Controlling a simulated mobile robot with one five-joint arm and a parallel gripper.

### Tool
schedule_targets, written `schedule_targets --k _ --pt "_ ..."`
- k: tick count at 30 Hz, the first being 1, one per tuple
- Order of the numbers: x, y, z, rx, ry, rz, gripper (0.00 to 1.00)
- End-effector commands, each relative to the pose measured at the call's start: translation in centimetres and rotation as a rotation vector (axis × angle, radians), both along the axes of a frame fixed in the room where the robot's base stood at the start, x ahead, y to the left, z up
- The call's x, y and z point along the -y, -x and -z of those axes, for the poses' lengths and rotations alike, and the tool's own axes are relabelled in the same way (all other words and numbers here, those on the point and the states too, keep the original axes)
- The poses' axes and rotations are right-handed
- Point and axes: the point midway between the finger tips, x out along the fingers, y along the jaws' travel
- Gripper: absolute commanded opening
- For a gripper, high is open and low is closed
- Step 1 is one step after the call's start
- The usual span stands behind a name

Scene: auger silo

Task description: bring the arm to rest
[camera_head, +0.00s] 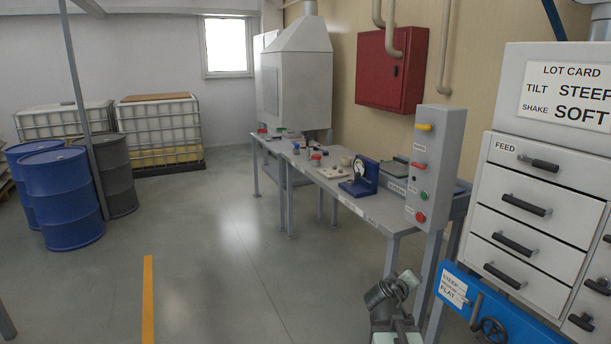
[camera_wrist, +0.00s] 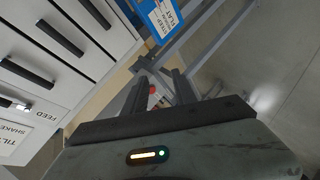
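My gripper (camera_wrist: 161,78) shows in the wrist view with its two dark fingers apart and nothing between them. In the head view part of my arm (camera_head: 388,298) is folded low at the bottom, in front of the grey control post. The fingers cannot be made out clearly there. In the wrist view the white drawer cabinet (camera_wrist: 70,50) lies to the left of the fingers, with clear space between. The picture is strongly tilted.
The drawer cabinet (camera_head: 520,215) and a blue unit with a handwheel (camera_head: 493,329) stand close on the right. The control post (camera_head: 431,165) and long workbench (camera_head: 372,208) are beyond my arm. Blue drums (camera_head: 65,195) stand far left. Open floor (camera_head: 220,270) lies left of centre.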

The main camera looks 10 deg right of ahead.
Motion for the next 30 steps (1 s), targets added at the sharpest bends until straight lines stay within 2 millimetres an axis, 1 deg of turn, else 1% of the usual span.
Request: schedule_targets --k 1,2,3,4,5,6,8,9,12,15,17,30 --pt "-4.0 0.0 1.9 -0.032 -0.108 0.002 0.33" --pt "-6.2 0.3 3.3 -0.061 -0.182 0.012 0.33" --pt "-9.2 1.0 5.1 -0.105 -0.279 0.025 0.33" --pt "-11.3 1.7 6.4 -0.146 -0.350 0.038 0.33" --pt "-13.3 2.5 7.7 -0.188 -0.420 0.050 0.33" --pt "-15.9 3.9 9.3 -0.250 -0.512 0.068 0.33" --pt "-19.0 6.2 11.3 -0.350 -0.644 0.104 0.33" --pt "-20.6 7.9 12.3 -0.419 -0.728 0.132 0.33" --pt "-23.9 11.3 13.4 -0.564 -0.877 0.173 0.33" --pt "-25.4 13.3 13.6 -0.652 -0.936 0.196 0.33" --pt "-25.5 13.8 13.6 -0.673 -0.937 0.206 0.33" --pt "-25.4 13.9 13.6 -0.677 -0.934 0.209 0.33"
